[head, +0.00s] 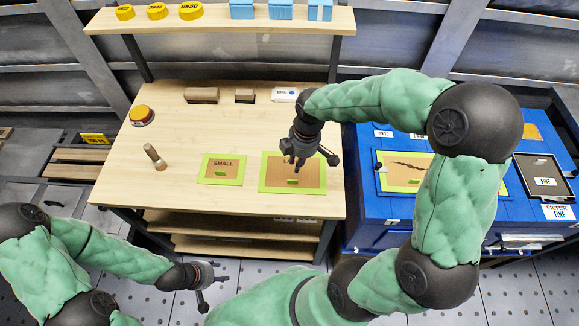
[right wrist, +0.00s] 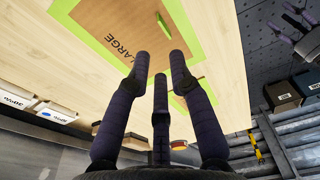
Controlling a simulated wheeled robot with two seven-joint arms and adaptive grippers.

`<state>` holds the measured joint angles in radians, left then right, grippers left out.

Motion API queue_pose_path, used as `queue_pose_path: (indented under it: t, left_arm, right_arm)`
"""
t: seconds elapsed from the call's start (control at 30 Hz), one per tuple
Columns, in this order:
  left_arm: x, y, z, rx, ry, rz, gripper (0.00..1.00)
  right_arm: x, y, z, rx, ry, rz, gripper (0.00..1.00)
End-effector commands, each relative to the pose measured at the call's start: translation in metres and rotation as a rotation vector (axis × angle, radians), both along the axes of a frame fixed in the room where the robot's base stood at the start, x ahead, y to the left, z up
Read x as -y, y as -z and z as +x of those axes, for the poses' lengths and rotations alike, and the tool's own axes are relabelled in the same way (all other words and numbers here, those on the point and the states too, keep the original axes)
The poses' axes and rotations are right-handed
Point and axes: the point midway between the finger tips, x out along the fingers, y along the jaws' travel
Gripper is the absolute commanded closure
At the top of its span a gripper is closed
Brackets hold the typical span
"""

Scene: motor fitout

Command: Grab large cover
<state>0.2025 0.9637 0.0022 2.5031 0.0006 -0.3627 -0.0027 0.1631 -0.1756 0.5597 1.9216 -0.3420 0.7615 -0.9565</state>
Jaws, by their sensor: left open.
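The large cover (head: 312,178) is a brown panel with a green border and a small green handle, lying at the right front of the wooden table. In the right wrist view the cover (right wrist: 105,18) shows the word LARGE, and its green handle (right wrist: 163,25) is just beyond my fingertips. My right gripper (head: 295,163) is over the cover and hides part of it. In the right wrist view its fingers (right wrist: 160,68) are spread with nothing between them; I cannot tell whether they touch the cover. My left gripper (head: 208,287) is open and empty, low in front of the table.
A similar small cover (head: 222,164) lies to the left. A blue cabinet (head: 372,232) stands to the right, beneath my right arm.

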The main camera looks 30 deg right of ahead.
Motion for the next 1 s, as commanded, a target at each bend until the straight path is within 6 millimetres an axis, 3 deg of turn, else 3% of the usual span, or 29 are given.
queue_pose_path:
  t: [0.2, 0.47, 0.73, 1.0]
  left_arm:
    - [0.000, 0.014, -0.001, -0.002, 0.001, 0.000, 0.50]
    - [0.000, 0.020, 0.000, -0.001, 0.000, 0.000, 0.50]
    - [0.000, 0.040, 0.000, -0.001, 0.000, 0.000, 0.50]
    - [0.000, 0.041, 0.000, -0.001, 0.000, 0.000, 0.50]
  right_arm:
    - [-0.004, 0.036, 0.002, -0.003, 0.001, 0.002, 0.78]
    - [-0.006, 0.052, 0.003, 0.000, 0.001, 0.001, 0.78]
    - [-0.012, 0.089, 0.005, -0.001, 0.002, 0.002, 0.78]
    - [-0.013, 0.095, 0.006, 0.002, 0.001, 0.001, 0.78]
